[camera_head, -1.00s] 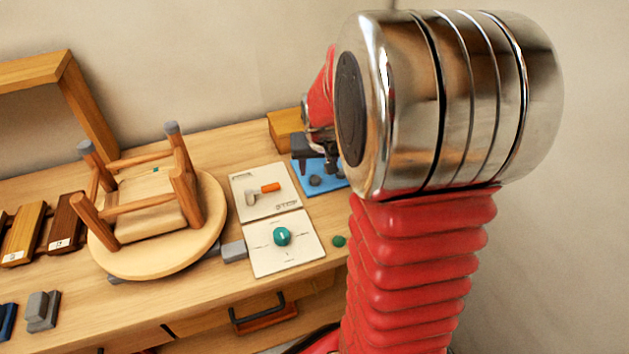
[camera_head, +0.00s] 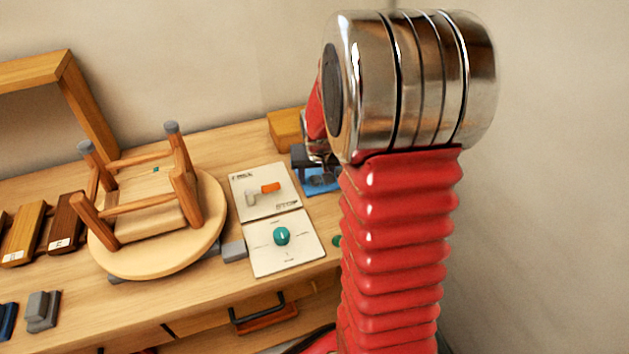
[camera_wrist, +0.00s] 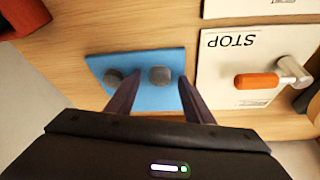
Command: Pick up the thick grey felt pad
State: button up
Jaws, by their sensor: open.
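Two dark grey round pads lie on a blue mat (camera_wrist: 140,57) in the wrist view. The right pad (camera_wrist: 160,76) looks slightly larger and thicker than the left pad (camera_wrist: 113,77), though the difference is hard to judge. My gripper (camera_wrist: 160,88) is open. Its two dark fingers reach over the mat, with the right pad between their tips in the picture and the left pad outside the left finger. I cannot tell how far the tips are above the mat. In the head view the blue mat (camera_head: 322,187) is partly hidden by my arm.
A panel marked STOP with an orange-handled lever (camera_wrist: 258,81) stands close right of the mat in the wrist view. In the head view, a teal-knob panel (camera_head: 290,255), an upturned stool (camera_head: 160,250), a grey block (camera_head: 234,251) and a yellow box (camera_head: 285,130) share the bench.

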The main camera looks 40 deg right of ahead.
dwell(0.5)
jog(key=c, duration=1.1)
